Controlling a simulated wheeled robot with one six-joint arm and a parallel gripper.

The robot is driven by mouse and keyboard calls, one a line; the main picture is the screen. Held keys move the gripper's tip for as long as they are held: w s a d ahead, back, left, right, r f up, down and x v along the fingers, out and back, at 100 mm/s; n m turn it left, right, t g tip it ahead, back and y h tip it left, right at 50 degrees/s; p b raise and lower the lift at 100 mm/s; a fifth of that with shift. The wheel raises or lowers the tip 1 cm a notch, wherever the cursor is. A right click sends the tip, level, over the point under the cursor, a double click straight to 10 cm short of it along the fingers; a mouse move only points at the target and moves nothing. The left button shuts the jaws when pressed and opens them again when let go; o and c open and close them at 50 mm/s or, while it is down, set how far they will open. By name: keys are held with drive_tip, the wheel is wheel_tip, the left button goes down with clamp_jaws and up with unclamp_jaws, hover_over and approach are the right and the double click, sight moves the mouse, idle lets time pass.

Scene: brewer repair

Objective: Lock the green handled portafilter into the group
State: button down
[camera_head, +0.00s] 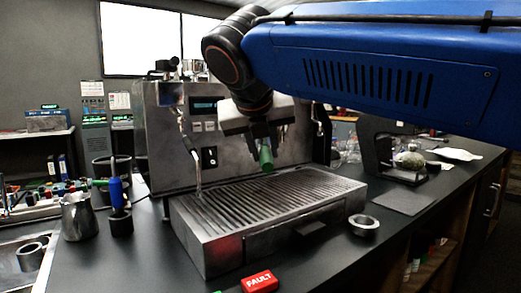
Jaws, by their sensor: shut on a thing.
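The espresso machine (178,150) stands on the dark counter, with a slatted drip tray (260,208) in front. My gripper (262,138) is at the machine's front, above the drip tray. It is shut on the green handled portafilter (265,157). The green handle end sticks out below the gripper, pointing down and toward the camera. The portafilter's head and the group are hidden behind my gripper and arm. I cannot tell whether the portafilter touches the group or is seated in it.
A red FAULT block (260,281) lies before the tray. A metal ring (363,225) lies to its right. A steel pitcher (78,216) and a blue-handled tool (117,192) stand left. A steam wand (196,165) hangs left of my gripper. A grinder (385,150) stands right.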

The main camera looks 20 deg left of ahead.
drive_tip(key=d+n+y, duration=0.1)
drive_tip(key=w+d+n+y, duration=0.1)
drive_tip(key=d+n+y, duration=0.1)
drive_tip(key=shift+w+n+g, duration=0.2)
drive_tip(key=shift+n+g, duration=0.1)
drive_tip(key=shift+g, duration=0.1)
idle(0.4)
